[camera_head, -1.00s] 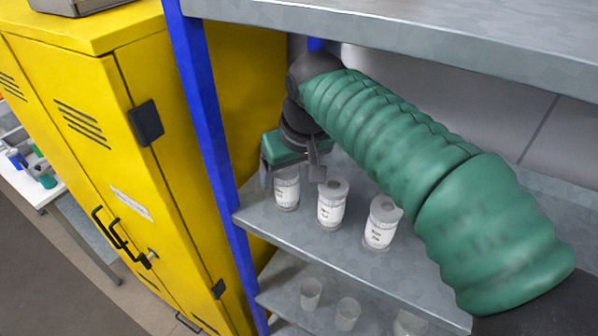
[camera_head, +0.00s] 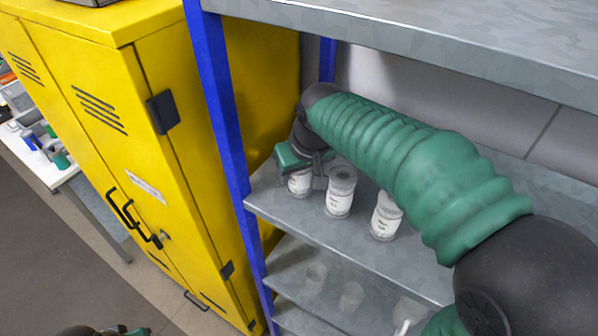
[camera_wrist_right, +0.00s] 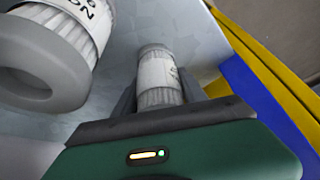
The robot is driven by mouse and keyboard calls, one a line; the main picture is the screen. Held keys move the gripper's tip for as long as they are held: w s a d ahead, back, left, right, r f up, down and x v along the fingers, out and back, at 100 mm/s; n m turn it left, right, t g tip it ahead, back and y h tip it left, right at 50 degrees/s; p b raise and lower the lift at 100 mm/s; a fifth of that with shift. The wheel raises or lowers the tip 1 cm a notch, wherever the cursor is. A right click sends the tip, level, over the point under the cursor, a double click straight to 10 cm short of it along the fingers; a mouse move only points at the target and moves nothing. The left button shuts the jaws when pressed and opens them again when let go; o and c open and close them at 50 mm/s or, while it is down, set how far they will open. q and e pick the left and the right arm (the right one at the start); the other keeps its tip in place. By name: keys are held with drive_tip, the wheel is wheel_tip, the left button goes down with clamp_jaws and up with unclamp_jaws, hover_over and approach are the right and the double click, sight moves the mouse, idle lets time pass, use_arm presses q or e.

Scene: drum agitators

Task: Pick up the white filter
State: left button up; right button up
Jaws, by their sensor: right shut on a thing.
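The white filter (camera_head: 299,184) is the leftmost of three on the shelf, a ribbed cylinder with a white label. My right gripper (camera_head: 303,177) is shut on it. In the right wrist view the filter (camera_wrist_right: 159,76) sits between the dark fingers of the gripper (camera_wrist_right: 160,92). Its near end is hidden by the gripper. I cannot tell whether it still touches the shelf. Part of what looks like my left gripper (camera_head: 102,331) shows at the bottom edge of the head view, with its fingers not visible.
Two more filters, a middle one (camera_head: 340,192) and a right one (camera_head: 386,217), stand close by on the grey shelf (camera_head: 300,223). A blue post (camera_head: 222,110) and yellow cabinet (camera_head: 90,105) are left. Another shelf board (camera_head: 440,45) is above. Clear containers stand below.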

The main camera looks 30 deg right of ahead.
drive_tip(key=shift+c, duration=1.1)
use_arm(q)
drive_tip(key=shift+a, duration=0.35)
use_arm(e)
drive_tip(key=shift+a+r, duration=0.1)
drive_tip(key=shift+a, duration=0.25)
drive_tip(key=shift+c, duration=0.4)
use_arm(q)
drive_tip(key=shift+f, duration=0.15)
use_arm(e)
drive_tip(key=shift+r, duration=0.1)
